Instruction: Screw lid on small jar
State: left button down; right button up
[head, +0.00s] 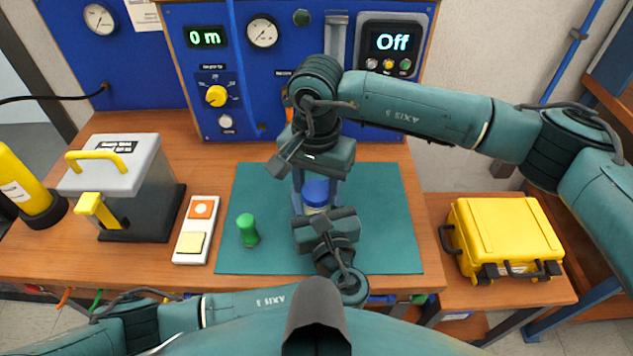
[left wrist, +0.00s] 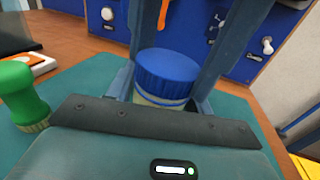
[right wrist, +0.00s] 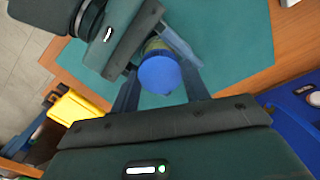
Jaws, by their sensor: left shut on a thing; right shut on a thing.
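A small jar (head: 312,210) with a pale body stands upright on the green mat. Its blue lid (head: 316,189) sits on top; it also shows in the left wrist view (left wrist: 167,75) and in the right wrist view (right wrist: 160,74). My left gripper (head: 316,212) comes from the front and is shut on the jar's body. My right gripper (head: 317,184) comes down from above and is shut on the lid, one finger on each side. The fingers hide parts of the jar and lid. I cannot tell how tightly the lid sits on the thread.
The green mat (head: 390,220) is clear on its right side. A green-handled object (head: 248,230) stands left of the jar. A white button box (head: 197,230) lies further left. The blue panel (head: 280,110) rises behind. A yellow case (head: 505,235) sits on the right.

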jog(key=m, duration=0.3)
jog(key=o, duration=1.1)
jog(key=shift+r, duration=2.25)
